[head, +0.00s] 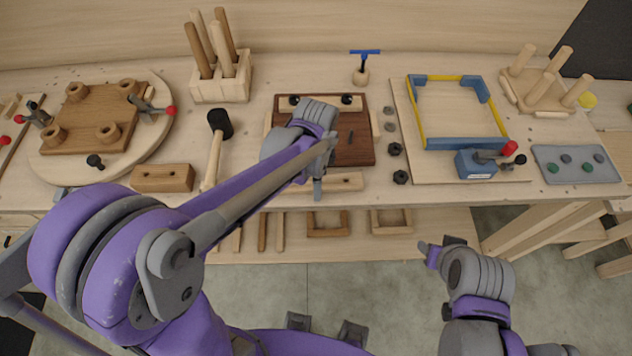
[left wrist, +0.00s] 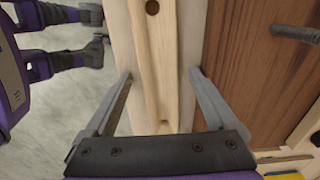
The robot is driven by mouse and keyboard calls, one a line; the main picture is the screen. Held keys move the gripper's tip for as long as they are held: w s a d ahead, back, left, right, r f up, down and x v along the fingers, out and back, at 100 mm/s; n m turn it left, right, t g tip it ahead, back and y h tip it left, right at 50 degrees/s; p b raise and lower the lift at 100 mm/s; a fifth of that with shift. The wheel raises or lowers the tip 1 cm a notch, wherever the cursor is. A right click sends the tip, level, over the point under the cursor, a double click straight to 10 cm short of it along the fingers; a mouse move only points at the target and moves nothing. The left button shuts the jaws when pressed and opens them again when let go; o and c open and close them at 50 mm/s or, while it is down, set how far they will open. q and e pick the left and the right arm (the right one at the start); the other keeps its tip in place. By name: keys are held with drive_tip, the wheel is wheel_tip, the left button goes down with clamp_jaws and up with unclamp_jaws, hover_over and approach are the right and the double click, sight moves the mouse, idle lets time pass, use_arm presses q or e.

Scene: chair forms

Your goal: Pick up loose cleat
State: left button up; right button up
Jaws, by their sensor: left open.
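The loose cleat is a pale wooden strip with round holes. In the head view the cleat (head: 347,181) lies along the bench's front edge, before a dark brown panel (head: 352,142), partly hidden by my left arm. In the left wrist view the cleat (left wrist: 152,60) runs lengthwise between my fingers. My left gripper (left wrist: 160,74) is open, with one finger on each side of the cleat and visible gaps to it. In the head view the left gripper (head: 318,188) is over the cleat. My right gripper (head: 441,251) hangs before the bench; its jaw opening is unclear.
A mallet (head: 216,150) and a wooden block (head: 162,178) lie left of the cleat. Dark knobs (head: 396,149) and a blue-and-yellow frame (head: 461,143) are to the right. The bench edge drops off just in front, above a lower shelf (head: 285,250).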

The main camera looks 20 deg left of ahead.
use_arm(q)
clamp_jaws()
idle(0.4)
drive_tip(key=shift+r, duration=0.15)
wheel_tip(320, 180, up, 10)
drive_tip(key=shift+p, duration=0.3)
